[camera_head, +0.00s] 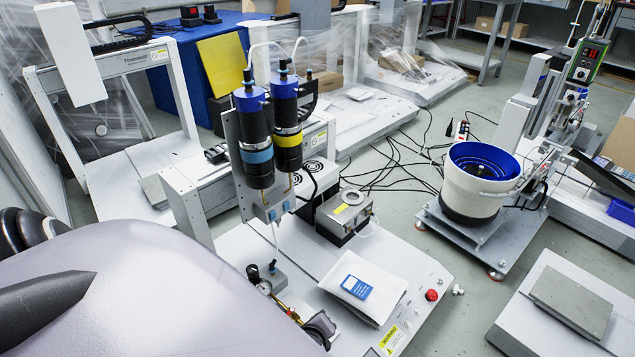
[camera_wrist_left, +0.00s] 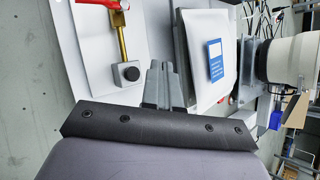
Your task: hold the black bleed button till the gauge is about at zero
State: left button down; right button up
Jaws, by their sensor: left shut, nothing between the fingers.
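The black bleed button (camera_wrist_left: 131,73) is a round knob on a grey block at the end of a brass pipe, in the left wrist view. My left gripper (camera_wrist_left: 163,68) shows its grey fingers shut together, just right of the button in the picture and apart from it. Nothing is between the fingers. The height of the fingertips over the button is unclear. The gauge (camera_head: 264,287) is a small pale dial beside brass fittings in the head view. Its needle is too small to read. My large grey-purple arm hides much of the lower left there. My right gripper is not in view.
A white pad with a blue label (camera_head: 357,287) lies beside the fittings. The dispenser with two black cylinders (camera_head: 255,135) stands behind. A red button (camera_head: 432,295) is on the machine base, and a white bowl feeder (camera_head: 470,190) stands at right.

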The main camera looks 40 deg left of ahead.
pick_arm(q)
jog(key=shift+f, duration=1.75)
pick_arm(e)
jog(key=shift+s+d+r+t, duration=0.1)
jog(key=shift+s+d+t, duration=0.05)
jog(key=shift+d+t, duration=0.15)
pick_arm(q)
jog(key=shift+f, duration=0.1)
dwell(0.3)
jog(key=shift+f, duration=0.35)
